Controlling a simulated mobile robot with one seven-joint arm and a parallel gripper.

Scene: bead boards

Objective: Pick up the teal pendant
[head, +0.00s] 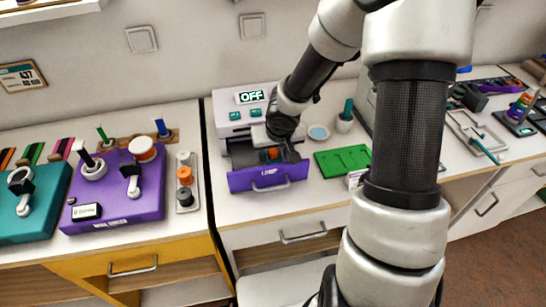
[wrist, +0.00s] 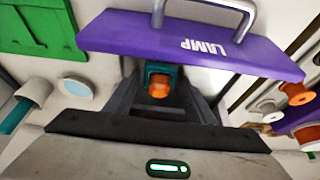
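A small teal piece with an orange centre (wrist: 160,84) shows in the wrist view, inside the open drawer with the purple LAMP front (wrist: 190,40). It looks like the teal pendant. In the head view its orange part (head: 271,154) shows in the dark drawer tray, behind the purple front (head: 268,178). My gripper (head: 272,140) is over the drawer, close above or behind the piece. In the wrist view the gripper's grey body and dark bar fill the bottom.
The drawer belongs to a white unit with an OFF sign (head: 251,97). A green board (head: 343,161), a pale blue dish (head: 318,132) and a cup with a teal item (head: 345,120) stand to the right. A purple board (head: 118,205) with pegs stands left.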

